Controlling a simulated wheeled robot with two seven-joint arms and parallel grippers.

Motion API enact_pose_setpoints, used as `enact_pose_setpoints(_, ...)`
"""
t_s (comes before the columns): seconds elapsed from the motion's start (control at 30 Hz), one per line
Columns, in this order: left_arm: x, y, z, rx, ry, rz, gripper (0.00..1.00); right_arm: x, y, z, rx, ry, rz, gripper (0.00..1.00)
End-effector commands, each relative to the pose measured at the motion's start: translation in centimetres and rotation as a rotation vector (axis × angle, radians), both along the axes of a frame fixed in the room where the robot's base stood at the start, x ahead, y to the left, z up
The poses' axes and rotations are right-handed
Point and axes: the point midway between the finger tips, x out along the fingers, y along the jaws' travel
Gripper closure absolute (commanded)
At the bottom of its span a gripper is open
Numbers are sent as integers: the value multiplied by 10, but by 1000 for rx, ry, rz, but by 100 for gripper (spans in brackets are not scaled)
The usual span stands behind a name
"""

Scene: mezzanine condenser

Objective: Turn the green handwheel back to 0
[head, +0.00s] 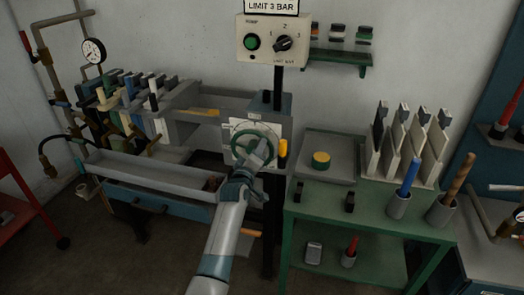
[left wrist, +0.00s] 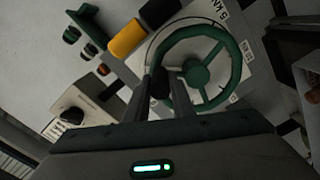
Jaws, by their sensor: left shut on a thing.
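The green handwheel (head: 235,149) is mounted on the front of a grey box with a pale dial plate (head: 236,126) behind it. The wheel also shows in the left wrist view (left wrist: 197,72), with its rim, spokes and hub. My left gripper (head: 260,157) is at the wheel's lower right in the head view, covering part of it. The plate carries printed marks, but I cannot tell which one the wheel points to. My right gripper is out of view.
A yellow handle (head: 282,149) sticks out just right of the wheel. A control box (head: 270,40) with a green button and a black knob hangs above. A green bench (head: 335,202) stands right, a long grey trough (head: 150,178) left.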

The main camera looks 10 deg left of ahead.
Motion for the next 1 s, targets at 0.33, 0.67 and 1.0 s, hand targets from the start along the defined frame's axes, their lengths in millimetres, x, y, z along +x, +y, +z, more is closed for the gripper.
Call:
enact_pose_setpoints(0.33, 1, 19, 13, -332, 11, 0, 100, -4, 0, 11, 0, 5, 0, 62)
enact_pose_setpoints(0.67, 1, 35, 16, -592, 21, 0, 100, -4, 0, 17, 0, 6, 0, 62)
enact_pose_setpoints(1.0, 1, 43, 16, -707, 25, 0, 100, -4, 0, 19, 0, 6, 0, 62)
